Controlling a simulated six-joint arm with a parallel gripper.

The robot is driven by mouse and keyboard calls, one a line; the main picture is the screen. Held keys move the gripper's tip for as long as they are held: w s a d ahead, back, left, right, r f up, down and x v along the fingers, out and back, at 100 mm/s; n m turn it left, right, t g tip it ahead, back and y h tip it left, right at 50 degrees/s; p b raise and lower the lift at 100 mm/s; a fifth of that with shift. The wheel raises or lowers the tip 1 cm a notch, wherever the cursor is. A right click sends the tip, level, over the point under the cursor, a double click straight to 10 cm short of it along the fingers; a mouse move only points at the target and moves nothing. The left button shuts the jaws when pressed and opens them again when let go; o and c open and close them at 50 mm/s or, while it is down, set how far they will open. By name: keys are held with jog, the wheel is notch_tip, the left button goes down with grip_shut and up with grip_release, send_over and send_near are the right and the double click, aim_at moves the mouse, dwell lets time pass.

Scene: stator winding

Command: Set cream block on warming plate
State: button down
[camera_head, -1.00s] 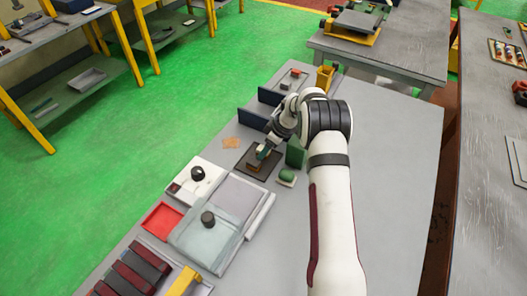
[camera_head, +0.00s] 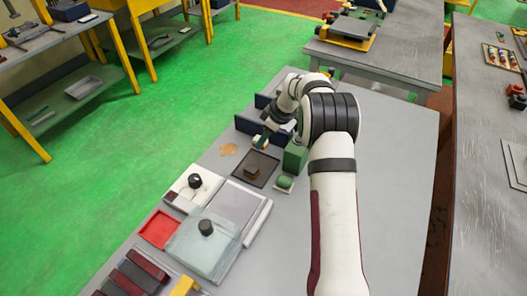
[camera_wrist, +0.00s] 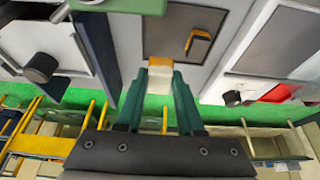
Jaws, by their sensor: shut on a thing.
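My gripper (camera_wrist: 160,88) is shut on a cream block (camera_wrist: 160,80), which sits between its green fingertips in the wrist view. An orange patch shows at the block's far end; I cannot tell whether it belongs to the block. In the head view my gripper (camera_head: 261,141) is above the bench, just beyond the dark square plate (camera_head: 240,178). A brown block (camera_head: 252,170) sits on that plate. The plate also shows in the wrist view (camera_wrist: 160,30), apart from the held block, with the brown block (camera_wrist: 198,42) on it.
A green block (camera_head: 295,157) and a small green rounded piece (camera_head: 284,182) stand right of the plate. Dark blue panels (camera_head: 247,125) stand near the gripper. A tan patch (camera_head: 228,149) lies left of the plate. A white unit with a black knob (camera_head: 182,196) and a red tray (camera_head: 158,229) lie nearer.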

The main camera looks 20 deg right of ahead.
jog(key=shift+s+a+r+n, duration=0.15)
jog(key=shift+a+r+n, duration=0.1)
jog(key=shift+r, duration=0.3)
jog(key=shift+s+a+r+n, duration=0.15)
jog(key=shift+a+r+n, duration=0.1)
jog(key=shift+r, duration=0.3)
jog(key=s+a+n+g, duration=0.2)
jog(key=s+a+n, duration=0.1)
jog(key=s+n, duration=0.1)
jog(key=s+a+n+g, duration=0.2)
jog(key=s+a+n, duration=0.2)
jog(key=n, duration=0.3)
jog(key=s+a+f+n+g, duration=0.1)
jog(key=s+a+n+g, duration=0.1)
jog(key=s+a+n, duration=0.2)
jog(key=shift+s+a+n, duration=0.2)
jog(key=shift+s+n, duration=0.35)
jog(key=shift+n, duration=0.25)
jog(key=shift+s+a+f, duration=0.1)
jog(key=shift+s, duration=0.15)
jog(key=shift+f, duration=1.85)
jog(key=shift+f, duration=0.35)
jog(key=shift+f, duration=0.4)
